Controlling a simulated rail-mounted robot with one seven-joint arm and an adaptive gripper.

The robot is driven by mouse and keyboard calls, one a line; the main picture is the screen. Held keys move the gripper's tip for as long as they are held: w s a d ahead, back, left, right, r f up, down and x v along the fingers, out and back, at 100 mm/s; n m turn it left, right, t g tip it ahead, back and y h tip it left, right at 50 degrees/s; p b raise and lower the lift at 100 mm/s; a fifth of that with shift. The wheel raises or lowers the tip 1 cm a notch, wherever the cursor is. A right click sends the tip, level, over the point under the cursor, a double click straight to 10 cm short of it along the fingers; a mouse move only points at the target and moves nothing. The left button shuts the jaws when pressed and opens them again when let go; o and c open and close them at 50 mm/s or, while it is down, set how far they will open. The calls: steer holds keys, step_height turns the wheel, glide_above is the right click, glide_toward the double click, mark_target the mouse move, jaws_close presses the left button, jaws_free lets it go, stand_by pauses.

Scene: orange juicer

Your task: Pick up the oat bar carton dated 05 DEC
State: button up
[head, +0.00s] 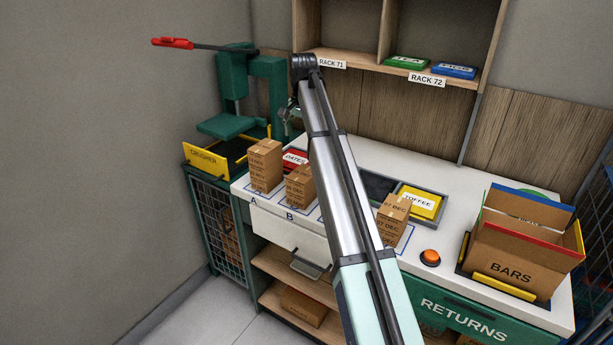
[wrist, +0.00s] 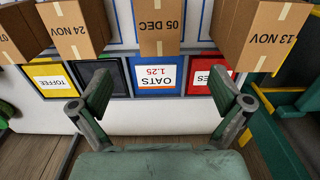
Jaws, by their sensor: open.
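The carton dated 05 DEC (wrist: 158,28) is a brown box with a tape strip, at the top middle of the wrist view, its print upside down.
Cartons dated 13 NOV (wrist: 262,35) and 24 NOV (wrist: 76,28) flank it. A further carton (head: 392,218) stands right of my arm. The green crusher (head: 268,85) is at left, the BARS box (head: 520,255) at right. A rack shelf (head: 345,58) hangs above the counter.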

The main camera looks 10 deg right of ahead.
mark_target(303, 173)
step_height(303, 173, down, 10)
steer(key=p, duration=0.2)
steer(key=shift+a+f+p, duration=0.1)
steer(key=shift+f+p, duration=0.15)
steer(key=shift+p, duration=0.05)
steer(key=shift+s+f+p, duration=0.2)
steer(key=shift+f+p, duration=0.2)
steer(key=shift+f, duration=0.2)
step_height(303, 173, down, 4)
steer(key=shift+f+p, duration=0.1)
steer(key=shift+p, duration=0.7)
steer(key=c, duration=1.2)
